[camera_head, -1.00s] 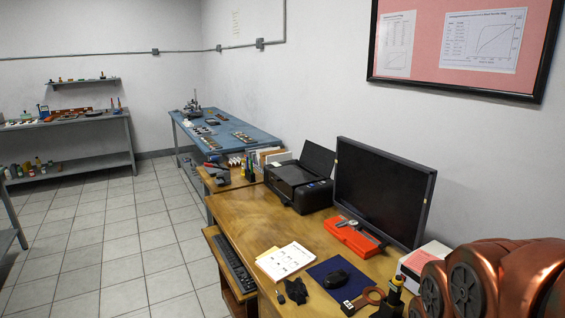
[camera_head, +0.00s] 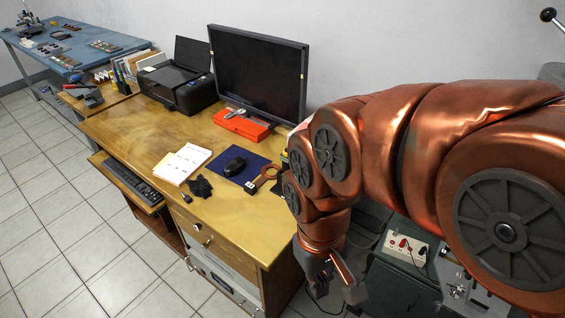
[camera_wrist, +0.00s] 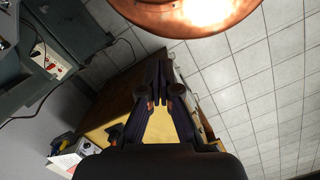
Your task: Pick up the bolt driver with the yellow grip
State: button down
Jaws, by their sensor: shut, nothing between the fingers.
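I cannot make out a bolt driver with a yellow grip for certain. A small yellow-and-black item (camera_wrist: 61,143) shows at the lower left of the wrist view; its shape is unclear. In the head view, a sliver of yellow (camera_head: 284,157) shows at the desk's right end, mostly hidden by my arm. My gripper (camera_head: 338,284) hangs low beside the desk's right front corner, over the floor and apart from the desktop. It is shut and empty; it also shows in the wrist view (camera_wrist: 158,78).
A grey bench (camera_head: 400,285) with a switch box (camera_head: 405,247) stands to the right. Tiled floor (camera_head: 50,230) lies open at left.

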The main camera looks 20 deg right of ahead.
aim_at(285, 165)
jog(key=u, duration=2)
jog(key=i, duration=1.85)
jog(key=z, duration=3.3)
